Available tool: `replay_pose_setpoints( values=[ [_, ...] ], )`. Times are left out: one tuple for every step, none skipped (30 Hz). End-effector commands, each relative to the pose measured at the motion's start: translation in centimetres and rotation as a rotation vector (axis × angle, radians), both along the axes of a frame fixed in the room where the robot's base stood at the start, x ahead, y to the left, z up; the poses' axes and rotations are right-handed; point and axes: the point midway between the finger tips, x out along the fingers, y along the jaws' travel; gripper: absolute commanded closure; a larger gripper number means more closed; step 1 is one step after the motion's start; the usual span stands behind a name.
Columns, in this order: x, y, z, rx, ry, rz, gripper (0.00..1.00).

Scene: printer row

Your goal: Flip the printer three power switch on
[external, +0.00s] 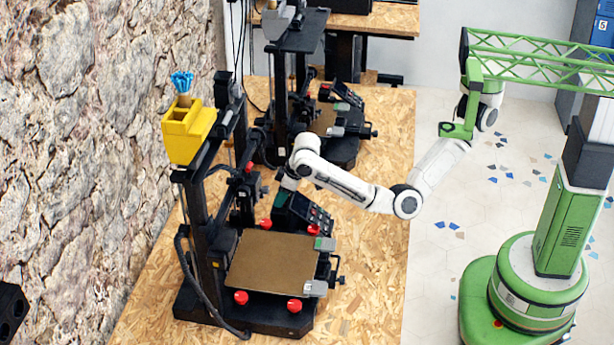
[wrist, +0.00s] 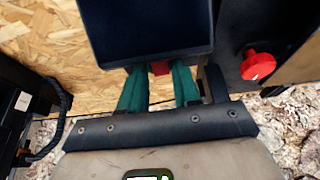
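In the external view, my gripper (external: 287,188) is low at the back of the nearest printer (external: 205,250), by its black control box (external: 305,212). In the wrist view, my gripper's two teal fingers (wrist: 159,80) are apart, their tips at the edge of the dark box (wrist: 150,28). A small red part (wrist: 160,68), possibly the power switch, shows between the fingertips. Its on or off position cannot be told, and the box hides part of the fingertips. No printer number is readable.
A red knob (wrist: 258,65) is right of the fingers in the wrist view. The printer's brown bed (external: 272,262) is in front of the control box. A second printer (external: 300,100) stands behind. The wooden bench (external: 375,270) is bare along its right side.

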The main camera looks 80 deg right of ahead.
Motion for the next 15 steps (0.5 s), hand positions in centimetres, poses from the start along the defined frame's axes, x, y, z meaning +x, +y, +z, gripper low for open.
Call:
replay_pose_setpoints(
  values=[
    [-0.01,0.0,0.02,0.0,0.0,0.0,0.73],
    [-0.01,0.0,0.02,0.0,0.0,0.0,0.76],
    [-0.01,0.01,0.02,0.0,0.0,0.0,0.8],
    [-0.01,0.01,0.02,0.0,0.0,0.0,0.83],
    [-0.01,0.01,0.02,0.0,0.0,0.0,0.86],
    [-0.01,0.0,0.03,0.0,0.0,0.0,0.9],
    [-0.01,0.0,0.03,0.0,0.0,0.0,0.93],
    [-0.01,0.0,0.03,0.0,0.0,0.0,0.95],
    [0.0,0.0,0.03,0.0,0.0,0.0,0.99],
    [0.0,0.0,0.03,0.0,0.0,0.0,1.0],
    [-0.01,0.0,0.04,0.0,0.0,0.0,1.0],
    [-0.01,0.0,0.04,0.0,0.0,0.0,1.0],
    [-0.01,0.0,0.04,0.0,0.0,0.0,1.0],
    [0.0,-0.01,0.05,0.0,0.0,0.0,1.0],
    [0.01,-0.01,0.11,0.0,0.002,0.0,1.0]
  ],
)
